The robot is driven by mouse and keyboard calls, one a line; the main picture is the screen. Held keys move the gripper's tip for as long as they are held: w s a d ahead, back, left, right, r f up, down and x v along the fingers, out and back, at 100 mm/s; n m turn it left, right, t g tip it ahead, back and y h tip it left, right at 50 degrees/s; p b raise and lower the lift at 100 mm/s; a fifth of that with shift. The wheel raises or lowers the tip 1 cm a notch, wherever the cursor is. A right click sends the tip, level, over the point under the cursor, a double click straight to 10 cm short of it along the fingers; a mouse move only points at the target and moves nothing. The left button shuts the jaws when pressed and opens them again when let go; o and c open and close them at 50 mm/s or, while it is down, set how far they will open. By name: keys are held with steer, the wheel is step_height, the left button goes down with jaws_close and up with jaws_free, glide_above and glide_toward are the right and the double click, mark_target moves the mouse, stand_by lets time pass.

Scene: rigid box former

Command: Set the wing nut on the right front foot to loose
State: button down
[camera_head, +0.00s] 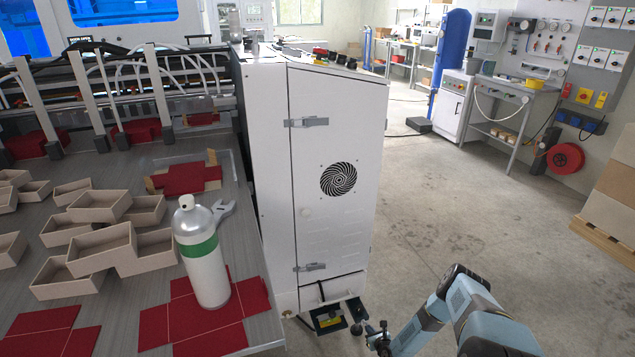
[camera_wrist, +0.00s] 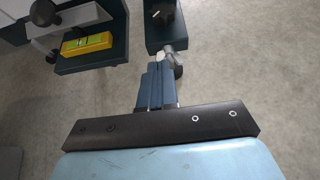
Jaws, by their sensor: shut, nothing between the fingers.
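The right front foot of the white cabinet (camera_head: 335,180) shows low at its front corner in the head view, as a dark bracket (camera_head: 355,312). My gripper (camera_head: 376,332) is beside it, low near the floor. In the wrist view my gripper (camera_wrist: 158,72) is shut and empty, its fingers pointing up the picture at a dark blue bracket (camera_wrist: 164,36). A small grey metal part (camera_wrist: 174,62), perhaps the wing nut, lies right at the fingertips. I cannot tell whether they touch. A black knob with a pale mark (camera_wrist: 163,14) sits on the bracket farther up.
A yellow level (camera_wrist: 87,43) lies on a dark plate left of the fingers. The concrete floor (camera_head: 440,200) to the right is clear.

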mark_target(364, 323)
steer(key=shift+s+d, duration=0.3)
steer(key=shift+s, duration=0.65)
steer(key=shift+d, duration=0.1)
steer(key=w, duration=0.6)
steer(key=shift+w+f, duration=0.2)
steer(key=shift+f, duration=0.25)
steer(key=shift+s+a, duration=0.2)
steer(key=shift+a, duration=0.3)
steer(key=shift+s+a, duration=0.15)
steer(key=shift+a, duration=0.3)
stand_by(0.4)
steer(key=shift+r, duration=0.2)
